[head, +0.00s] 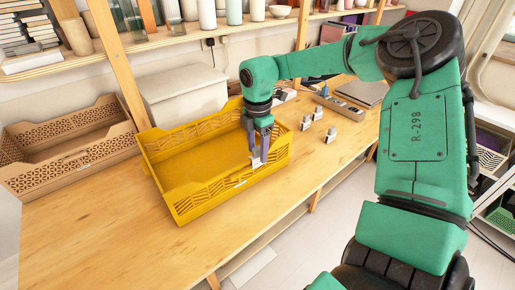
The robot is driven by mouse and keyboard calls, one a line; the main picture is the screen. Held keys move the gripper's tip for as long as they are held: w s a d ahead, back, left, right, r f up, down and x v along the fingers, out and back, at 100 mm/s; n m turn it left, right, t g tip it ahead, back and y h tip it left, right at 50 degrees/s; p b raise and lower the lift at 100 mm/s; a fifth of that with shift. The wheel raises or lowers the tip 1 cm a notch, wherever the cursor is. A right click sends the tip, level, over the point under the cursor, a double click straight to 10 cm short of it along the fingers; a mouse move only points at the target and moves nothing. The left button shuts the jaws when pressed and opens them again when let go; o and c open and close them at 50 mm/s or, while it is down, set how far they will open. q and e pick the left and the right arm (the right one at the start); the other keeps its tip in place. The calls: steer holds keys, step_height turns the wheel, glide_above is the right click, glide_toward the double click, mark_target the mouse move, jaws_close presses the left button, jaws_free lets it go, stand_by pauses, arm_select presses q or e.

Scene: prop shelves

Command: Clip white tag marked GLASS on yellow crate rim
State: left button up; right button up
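The yellow crate (172,146) stands on the wooden table, open at the top and empty as far as I see. My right gripper (259,162) points down at the crate's near right rim. Its fingers are shut on a small white tag (256,161), which is at or just inside the rim; I cannot tell whether it touches. Its lettering is too small to read. A white label (240,183) shows on the crate's near wall. Several small white-and-grey clip tags stand to the right, among them one tag (331,134) near the front edge. My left gripper is out of view.
A light wooden crate (62,150) stands at the left, and a lidded cream box (185,95) behind the yellow crate. Shelves with vases rise behind. The table front (110,245) is clear.

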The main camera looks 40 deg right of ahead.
mark_target(258, 147)
step_height(258, 147, up, 15)
steer(key=shift+f+b, duration=0.2)
steer(key=shift+b, duration=0.15)
stand_by(0.4)
